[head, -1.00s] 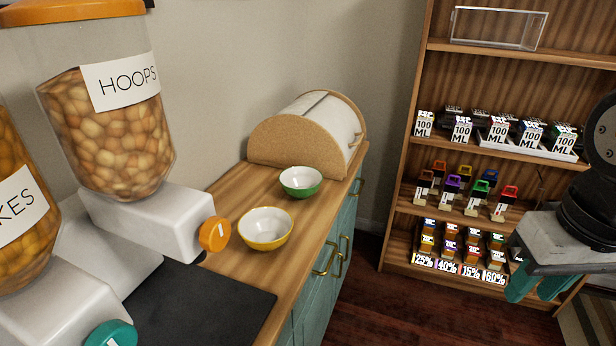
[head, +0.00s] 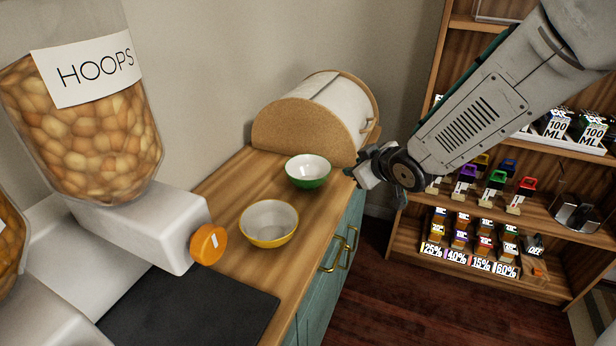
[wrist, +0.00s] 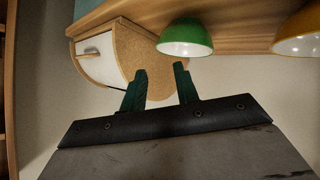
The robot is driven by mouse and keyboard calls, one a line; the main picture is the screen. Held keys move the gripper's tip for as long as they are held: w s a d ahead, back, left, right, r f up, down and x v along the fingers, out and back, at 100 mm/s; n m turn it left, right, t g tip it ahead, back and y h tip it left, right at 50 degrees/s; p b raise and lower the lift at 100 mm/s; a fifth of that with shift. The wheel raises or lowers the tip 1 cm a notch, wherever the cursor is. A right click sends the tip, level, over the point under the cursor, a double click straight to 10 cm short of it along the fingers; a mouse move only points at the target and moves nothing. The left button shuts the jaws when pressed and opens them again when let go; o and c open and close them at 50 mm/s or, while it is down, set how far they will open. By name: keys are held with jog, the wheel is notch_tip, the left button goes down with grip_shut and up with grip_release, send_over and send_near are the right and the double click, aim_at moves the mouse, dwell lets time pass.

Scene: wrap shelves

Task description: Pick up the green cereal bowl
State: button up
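The green cereal bowl (head: 308,172) stands upright on the wooden counter, green outside and white inside, in front of the bread bin. It also shows in the wrist view (wrist: 186,38), where the picture is upside down. My gripper (head: 362,172) is just to the right of the green bowl in the head view, near the counter's edge, and does not touch it. In the wrist view its two green fingers (wrist: 160,85) are apart with nothing between them. The fingertips are partly hidden in the head view.
A yellow bowl (head: 269,223) stands nearer on the counter (head: 222,212). A cork-sided bread bin (head: 300,125) is behind the green bowl. The hoops dispenser (head: 95,130) with an orange knob stands at left, beside a black mat (head: 185,308). A stocked shelf (head: 400,240) is at right.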

aim_at(298, 179)
jog(key=a+f+n+y, duration=0.1)
jog(key=a, duration=0.2)
jog(key=a+f+n+y, duration=0.1)
jog(key=a+f+y, duration=0.1)
jog(key=a, duration=0.1)
jog(key=a+f+y, duration=0.1)
jog(key=a+f, duration=0.1)
jog(key=a, duration=0.1)
jog(key=shift+w+n, duration=0.1)
jog(key=shift+n, duration=0.3)
jog(key=shift+w+a+f+y, duration=0.1)
jog(key=shift+a+y, duration=0.15)
jog(key=shift+y, duration=0.05)
jog(key=x, duration=0.7)
jog(key=shift+a+f, duration=0.1)
jog(key=shift+a, duration=0.15)
grip_shut()
